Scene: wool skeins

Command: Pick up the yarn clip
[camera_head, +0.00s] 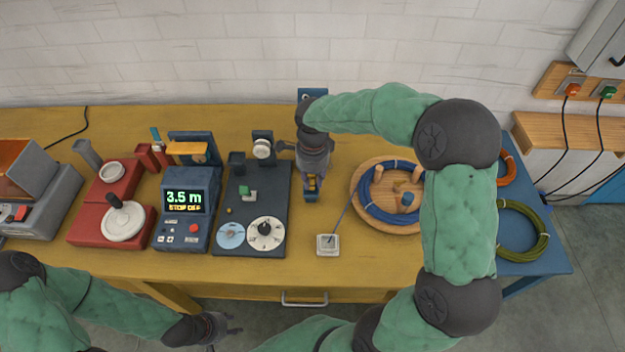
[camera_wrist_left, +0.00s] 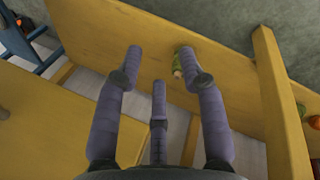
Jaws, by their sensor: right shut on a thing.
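My right gripper (camera_head: 312,183) points down at the middle of the yellow workbench, its fingers shut on a small brownish-yellow thing, which looks like the yarn clip and is mostly hidden by the fingers. A small blue block (camera_head: 311,196) shows just below the fingertips; I cannot tell whether the clip touches it.
A round wooden tray (camera_head: 357,207) with a blue coil lies right of the right gripper. To its left stand a dark panel with dials (camera_head: 280,205), a display box reading 3.5 m (camera_head: 185,205) and a red device (camera_head: 85,232). My right arm covers part of the bench's right side.

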